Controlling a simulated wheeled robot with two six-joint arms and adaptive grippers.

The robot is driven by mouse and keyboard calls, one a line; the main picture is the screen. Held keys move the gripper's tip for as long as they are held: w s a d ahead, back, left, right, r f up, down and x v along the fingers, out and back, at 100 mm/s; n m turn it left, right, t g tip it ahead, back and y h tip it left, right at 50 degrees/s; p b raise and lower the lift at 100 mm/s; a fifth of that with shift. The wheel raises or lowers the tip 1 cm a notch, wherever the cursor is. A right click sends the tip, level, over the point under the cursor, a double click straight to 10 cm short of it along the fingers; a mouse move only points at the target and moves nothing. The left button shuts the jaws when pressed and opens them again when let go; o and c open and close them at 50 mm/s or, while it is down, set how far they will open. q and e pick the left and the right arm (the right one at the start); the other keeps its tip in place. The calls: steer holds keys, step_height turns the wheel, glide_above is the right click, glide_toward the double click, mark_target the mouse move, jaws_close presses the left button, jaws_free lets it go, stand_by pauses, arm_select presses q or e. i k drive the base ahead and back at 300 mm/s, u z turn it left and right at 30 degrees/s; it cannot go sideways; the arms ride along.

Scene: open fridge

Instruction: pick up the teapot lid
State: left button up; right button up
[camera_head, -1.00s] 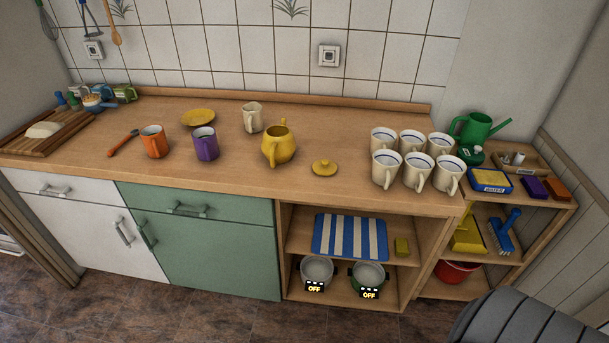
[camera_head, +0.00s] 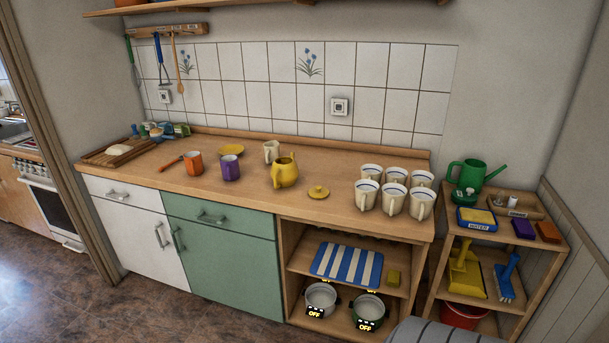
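The yellow teapot lid (camera_head: 318,192) lies flat on the wooden counter, knob up, near the front edge. The yellow teapot (camera_head: 285,172) stands upright to its left with its top open. The lid is apart from the teapot and from the cups to its right. Neither of my grippers shows in the head view.
Several white cups (camera_head: 367,195) stand close together right of the lid. A lower shelf unit adjoins on the right.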

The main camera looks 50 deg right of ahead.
mark_target(318, 192)
steer(key=u, duration=0.1)
steer(key=i, duration=1.3)
steer(key=z, duration=0.55)
steer(key=i, duration=0.85)
steer(key=z, duration=0.75)
